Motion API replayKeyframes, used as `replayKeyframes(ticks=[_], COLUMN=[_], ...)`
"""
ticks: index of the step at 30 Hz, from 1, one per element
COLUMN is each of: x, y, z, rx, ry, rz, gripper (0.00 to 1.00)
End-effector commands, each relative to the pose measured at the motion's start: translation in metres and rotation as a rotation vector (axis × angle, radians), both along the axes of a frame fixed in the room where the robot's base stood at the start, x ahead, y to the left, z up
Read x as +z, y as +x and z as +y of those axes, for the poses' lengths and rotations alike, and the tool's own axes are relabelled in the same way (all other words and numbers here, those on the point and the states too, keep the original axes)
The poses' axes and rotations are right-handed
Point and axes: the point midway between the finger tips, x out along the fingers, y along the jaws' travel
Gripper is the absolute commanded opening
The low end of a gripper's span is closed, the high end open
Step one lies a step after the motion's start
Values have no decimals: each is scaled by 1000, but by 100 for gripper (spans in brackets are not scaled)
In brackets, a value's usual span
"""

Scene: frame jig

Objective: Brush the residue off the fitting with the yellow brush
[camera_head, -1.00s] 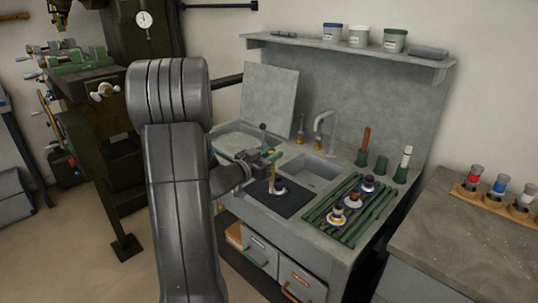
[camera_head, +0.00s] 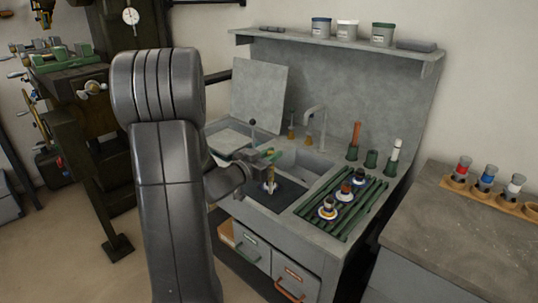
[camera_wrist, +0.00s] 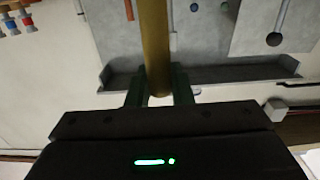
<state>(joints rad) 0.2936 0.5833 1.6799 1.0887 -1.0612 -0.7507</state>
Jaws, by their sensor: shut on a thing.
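My gripper (camera_head: 264,157) is shut on the yellow brush (camera_head: 271,173), which points down above the black mat (camera_head: 291,192). In the wrist view, my gripper's green fingers (camera_wrist: 159,92) close on the brush's round yellow handle (camera_wrist: 154,45). A fitting (camera_head: 270,187) stands on the mat directly under the brush. The brush's lower end overlaps the fitting's top in the picture; I cannot tell whether they touch. Other fittings stand on the green slatted rack: one at the front (camera_head: 327,208), one in the middle (camera_head: 345,191), one at the back (camera_head: 359,176).
Green holders with an orange-handled tool (camera_head: 356,134) and a white-handled tool (camera_head: 395,150) stand at the back right. A shelf (camera_head: 340,48) carries several tubs.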

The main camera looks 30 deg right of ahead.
Motion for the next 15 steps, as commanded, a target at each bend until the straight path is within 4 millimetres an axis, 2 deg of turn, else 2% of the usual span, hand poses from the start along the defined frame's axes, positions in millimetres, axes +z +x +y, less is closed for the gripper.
replayKeyframes(ticks=[7, 15], x=[5, 33], y=[0, 0], z=[0, 0], rx=[0, 0], ry=[0, -1], rz=[0, 0], gripper=[0, 0])
